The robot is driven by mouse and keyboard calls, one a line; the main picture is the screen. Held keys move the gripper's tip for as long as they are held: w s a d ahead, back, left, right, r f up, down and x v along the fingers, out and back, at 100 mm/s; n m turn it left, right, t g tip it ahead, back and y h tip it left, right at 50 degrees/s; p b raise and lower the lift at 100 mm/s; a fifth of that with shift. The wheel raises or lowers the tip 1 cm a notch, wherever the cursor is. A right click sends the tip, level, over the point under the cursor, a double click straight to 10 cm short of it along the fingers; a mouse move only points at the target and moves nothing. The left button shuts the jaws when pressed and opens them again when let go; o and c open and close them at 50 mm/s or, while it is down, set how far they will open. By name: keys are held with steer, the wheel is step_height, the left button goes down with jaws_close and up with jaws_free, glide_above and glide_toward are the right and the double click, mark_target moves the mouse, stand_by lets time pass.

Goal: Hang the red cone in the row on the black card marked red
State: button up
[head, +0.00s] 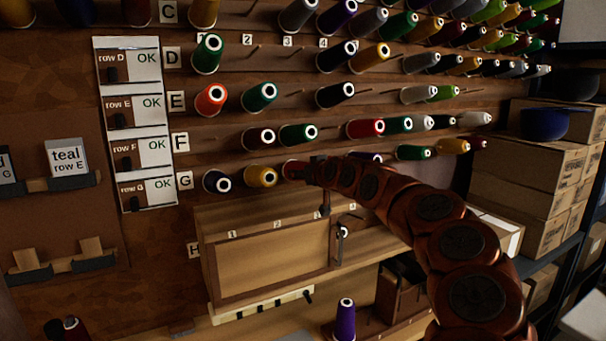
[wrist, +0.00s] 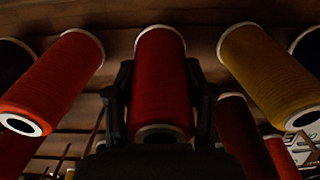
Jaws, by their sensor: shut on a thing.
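A dark red cone (wrist: 160,80) stands between the two black fingers of my gripper (wrist: 160,100) in the wrist view. The fingers are shut on its sides. Its far end is close to the wooden wall; I cannot tell whether it is on a peg. In the head view my gripper (head: 314,171) is at row G, and the red cone (head: 293,170) shows just right of a gold cone (head: 261,176). A dark card (head: 6,166) at the left edge is cut off, with only a letter like "d" showing; its row cannot be read.
Rows D to G hold many colored cones, including an orange-red cone (head: 211,99) at E. A wooden cabinet (head: 270,262) juts out below row G. Boxes (head: 535,150) stand at right.

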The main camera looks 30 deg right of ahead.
steer(key=o, duration=1.5)
steer(key=shift+c, duration=0.2)
steer(key=shift+s, duration=0.15)
